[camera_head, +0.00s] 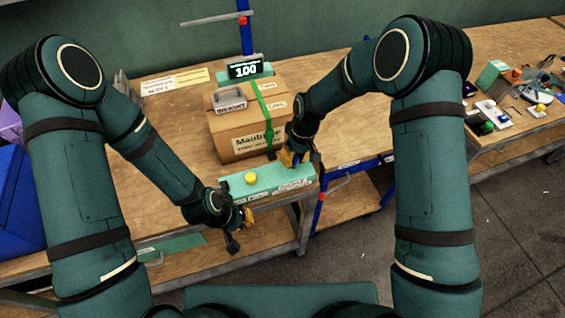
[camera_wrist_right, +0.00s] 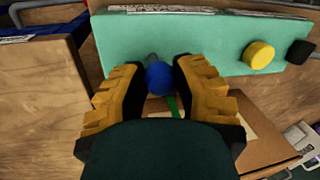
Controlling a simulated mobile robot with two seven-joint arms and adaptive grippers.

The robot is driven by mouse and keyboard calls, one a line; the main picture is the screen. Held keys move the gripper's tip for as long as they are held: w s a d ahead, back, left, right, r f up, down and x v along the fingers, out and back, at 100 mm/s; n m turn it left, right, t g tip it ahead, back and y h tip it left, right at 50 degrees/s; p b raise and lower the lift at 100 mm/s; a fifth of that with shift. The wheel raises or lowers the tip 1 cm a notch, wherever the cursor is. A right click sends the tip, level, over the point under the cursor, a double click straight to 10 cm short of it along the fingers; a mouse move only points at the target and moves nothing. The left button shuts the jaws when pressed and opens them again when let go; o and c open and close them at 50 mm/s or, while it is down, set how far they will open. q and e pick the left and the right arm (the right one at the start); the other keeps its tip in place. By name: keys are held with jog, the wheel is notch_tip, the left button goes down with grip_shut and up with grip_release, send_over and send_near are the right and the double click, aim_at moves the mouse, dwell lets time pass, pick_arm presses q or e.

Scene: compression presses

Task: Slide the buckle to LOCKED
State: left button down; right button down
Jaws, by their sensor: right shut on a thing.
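My right gripper (camera_head: 291,158) is at the right end of a green panel, beside the cardboard box. In the right wrist view its yellow-padded fingers (camera_wrist_right: 160,75) are shut on a round blue knob (camera_wrist_right: 160,78) by the panel's edge. A green strap (camera_head: 263,112) runs over the box (camera_head: 235,130); a piece of it (camera_wrist_right: 173,105) shows behind the knob. I cannot make out a separate buckle or a LOCKED mark. My left gripper (camera_head: 240,225) hangs in front of the panel's left end, apart from it; its opening is unclear.
The green panel (camera_head: 280,180) carries a yellow button (camera_head: 251,178), also in the wrist view (camera_wrist_right: 258,55), near a black knob (camera_wrist_right: 300,52). A grey weight (camera_head: 229,98) sits on the box. A display (camera_head: 246,71) behind reads 100. Bare bench (camera_head: 170,120) lies left.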

jog(key=shift+w+d, duration=0.1)
jog(key=shift+d, duration=0.35)
jog(key=c, duration=0.6)
grip_release()
jog(key=shift+c, duration=0.2)
jog(key=shift+r, duration=0.2)
notch_tip(320, 180, up, 11)
jog(key=w+d, duration=0.1)
jog(key=d, duration=0.1)
jog(key=shift+r, duration=0.2)
